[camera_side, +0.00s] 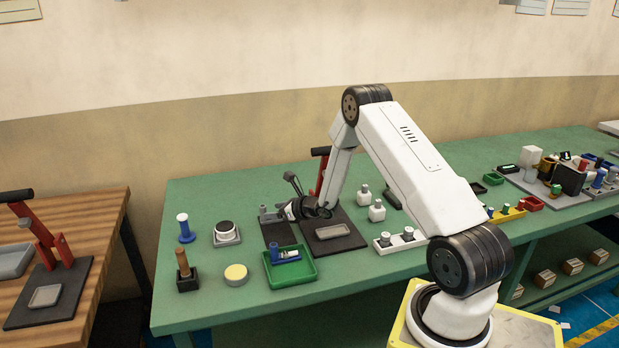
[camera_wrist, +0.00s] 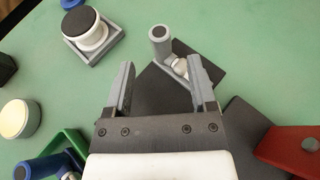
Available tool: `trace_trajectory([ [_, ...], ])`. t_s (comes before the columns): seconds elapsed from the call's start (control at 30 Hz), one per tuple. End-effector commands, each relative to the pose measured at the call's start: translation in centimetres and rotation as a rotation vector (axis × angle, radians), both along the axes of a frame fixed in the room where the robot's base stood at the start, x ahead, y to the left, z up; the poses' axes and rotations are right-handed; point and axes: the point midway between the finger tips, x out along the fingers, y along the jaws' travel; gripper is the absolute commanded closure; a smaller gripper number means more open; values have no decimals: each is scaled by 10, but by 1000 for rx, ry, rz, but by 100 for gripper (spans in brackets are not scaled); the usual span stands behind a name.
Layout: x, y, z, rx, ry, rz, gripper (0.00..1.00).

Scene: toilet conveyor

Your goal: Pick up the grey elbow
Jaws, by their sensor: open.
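The grey elbow (camera_wrist: 159,36) lies on a dark square plate (camera_wrist: 150,88) in the wrist view, with its round open end toward the top and a white collar on its other arm. In the side view the grey elbow (camera_side: 263,211) is small and partly hidden at the plate's far end. My gripper (camera_wrist: 160,65) is open and empty, its two grey fingers apart. The elbow is just ahead of the fingertips, its white collar near the right one. I cannot tell how high the fingers are above it.
A green tray (camera_side: 303,278) holds a blue elbow (camera_side: 285,256). A round black-topped part on a grey base (camera_side: 226,232) is to the left. Green table (camera_side: 214,197) is bare between these.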

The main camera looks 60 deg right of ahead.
Motion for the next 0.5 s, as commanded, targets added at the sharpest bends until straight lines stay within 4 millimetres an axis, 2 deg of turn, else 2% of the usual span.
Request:
trace_trajectory([
  [0.5,13,0,-7,1,1,2,28],
])
